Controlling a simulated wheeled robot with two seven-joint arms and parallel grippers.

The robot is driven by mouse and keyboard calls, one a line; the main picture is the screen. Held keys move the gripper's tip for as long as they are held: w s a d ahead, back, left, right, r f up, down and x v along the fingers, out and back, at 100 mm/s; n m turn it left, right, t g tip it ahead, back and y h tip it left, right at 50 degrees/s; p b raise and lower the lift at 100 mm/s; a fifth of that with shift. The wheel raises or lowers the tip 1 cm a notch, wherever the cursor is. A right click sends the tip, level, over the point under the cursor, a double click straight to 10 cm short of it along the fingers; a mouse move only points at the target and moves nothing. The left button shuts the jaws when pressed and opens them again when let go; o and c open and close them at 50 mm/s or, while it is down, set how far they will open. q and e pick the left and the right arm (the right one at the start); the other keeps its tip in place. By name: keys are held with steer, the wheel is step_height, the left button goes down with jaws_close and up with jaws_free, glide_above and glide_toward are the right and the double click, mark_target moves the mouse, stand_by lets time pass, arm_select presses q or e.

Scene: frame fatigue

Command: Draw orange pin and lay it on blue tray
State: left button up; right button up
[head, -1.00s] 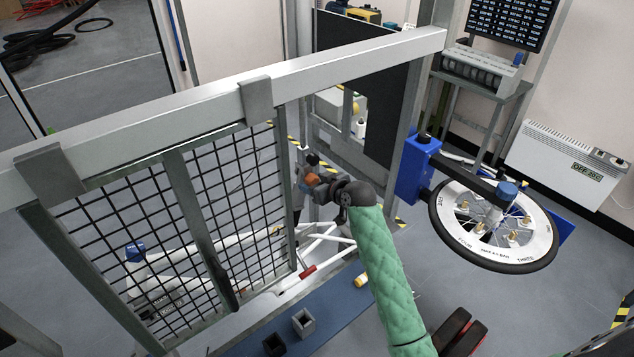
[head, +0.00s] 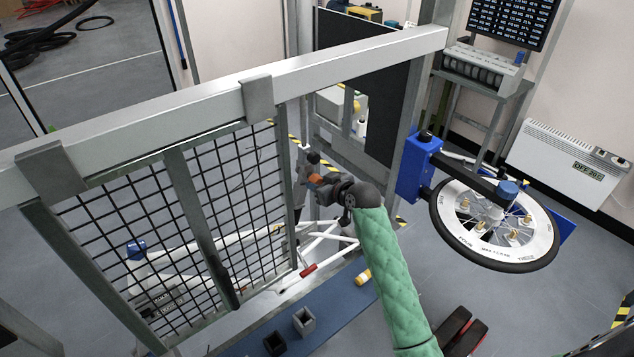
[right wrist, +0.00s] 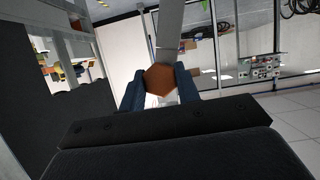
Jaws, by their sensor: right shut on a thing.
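The orange pin (head: 316,181) shows as a small orange piece at my right gripper (head: 309,184), beyond the mesh gate's right edge. In the right wrist view its orange hexagonal end (right wrist: 158,80) sits between the two dark blue fingers of my right gripper (right wrist: 159,86), which is shut on it. The rest of the pin is hidden, so I cannot tell whether it is still seated in anything. A flat blue surface (head: 346,306), perhaps the blue tray, lies low in front of the gate. My left gripper is not in view.
A grey rail (head: 330,62) crosses above the mesh gate (head: 235,195). Two small open boxes, one grey (head: 304,321) and one black (head: 274,343), stand on the blue surface near a yellow-and-white cylinder (head: 363,277). A wheel (head: 495,225) on a blue stand is at right.

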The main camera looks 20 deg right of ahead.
steer(key=shift+s+d, duration=0.25)
steer(key=shift+s, duration=0.45)
steer(key=shift+s+d, duration=0.25)
steer(key=shift+s, duration=0.45)
steer(key=shift+s+d, duration=0.25)
steer(key=shift+s, duration=0.45)
steer(key=shift+s+d, duration=0.1)
steer(key=shift+s, duration=0.25)
steer(key=shift+s+d, duration=0.35)
steer(key=shift+s, duration=0.55)
steer(key=shift+s+d, duration=0.3)
steer(key=shift+s, duration=0.55)
